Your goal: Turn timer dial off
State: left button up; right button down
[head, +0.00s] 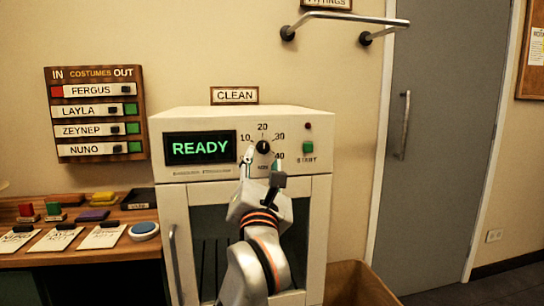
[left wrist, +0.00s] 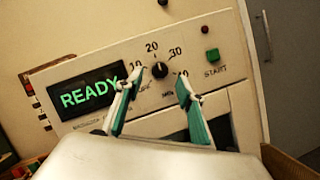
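The timer dial (head: 263,147) is a small black knob on the cream machine's front panel, ringed by numbers from 10 to 40. Its pale mark seems to point up, near 20. It also shows in the left wrist view (left wrist: 160,70), between my fingertips in the picture. My left gripper (head: 262,163) is open and empty in front of the panel, just below the dial. In the left wrist view the two fingers (left wrist: 160,82) are spread to either side of the dial; I cannot tell whether either touches it. My right gripper is not in view.
A green-lit READY display (head: 200,148) sits left of the dial. A green START button (head: 308,148) and a small red lamp (head: 308,126) are to its right. A wooden table (head: 30,258) with cards and coloured blocks stands left. A metal rail (head: 350,17) juts above right.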

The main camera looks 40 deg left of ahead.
aim_at(264, 148)
pick_arm(q)
jog(key=x, duration=0.4)
jog(key=shift+w+a, duration=0.25)
jog(key=shift+w, duration=0.1)
jog(key=shift+r, duration=0.1)
grip_shut()
